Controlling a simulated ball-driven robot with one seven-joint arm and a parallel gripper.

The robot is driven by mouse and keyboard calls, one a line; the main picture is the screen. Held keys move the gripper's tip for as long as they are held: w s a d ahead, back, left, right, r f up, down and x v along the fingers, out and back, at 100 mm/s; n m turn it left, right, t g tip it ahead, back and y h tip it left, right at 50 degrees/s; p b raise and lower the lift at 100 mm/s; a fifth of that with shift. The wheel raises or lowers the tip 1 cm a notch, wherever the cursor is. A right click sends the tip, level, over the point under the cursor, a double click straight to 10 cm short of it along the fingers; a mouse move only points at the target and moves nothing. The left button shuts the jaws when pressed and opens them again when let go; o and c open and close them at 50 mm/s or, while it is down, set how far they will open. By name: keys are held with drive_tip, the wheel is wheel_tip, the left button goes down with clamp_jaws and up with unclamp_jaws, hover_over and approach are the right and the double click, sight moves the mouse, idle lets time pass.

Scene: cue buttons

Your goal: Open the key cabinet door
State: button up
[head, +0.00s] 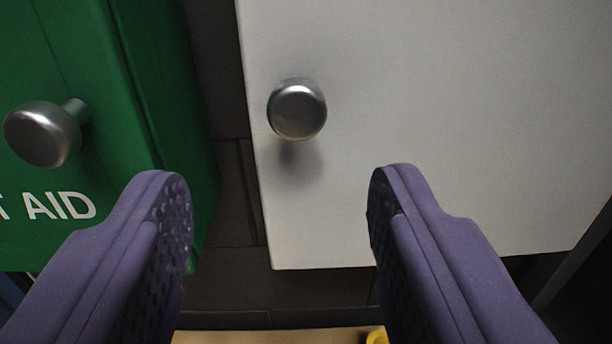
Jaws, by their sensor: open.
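A white cabinet door (450,120) fills the upper right of the head view. It appears shut, and no lettering shows on the part in view. Its round metal knob (297,109) sticks out near the door's left edge. My gripper (280,180) is open and empty, with one purple finger low on the left and the other low on the right. In the picture the knob lies above the gap between the fingertips, and neither finger touches it. How far the knob is in depth from the fingertips I cannot tell.
A green cabinet (100,130) with white letters "AID" and its own metal knob (42,134) stands on the left. A dark tiled gap (225,200) separates the two cabinets. A tan surface (270,336) with part of a yellow object (377,336) shows at the bottom.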

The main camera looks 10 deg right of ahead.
sight(297, 118)
drive_tip(key=w, duration=0.2)
drive_tip(key=w+d, duration=0.1)
drive_tip(key=w, duration=0.4)
drive_tip(key=shift+d+f, duration=0.1)
drive_tip(key=shift+d, duration=0.3)
drive_tip(key=shift+s, duration=0.1)
clamp_jaws()
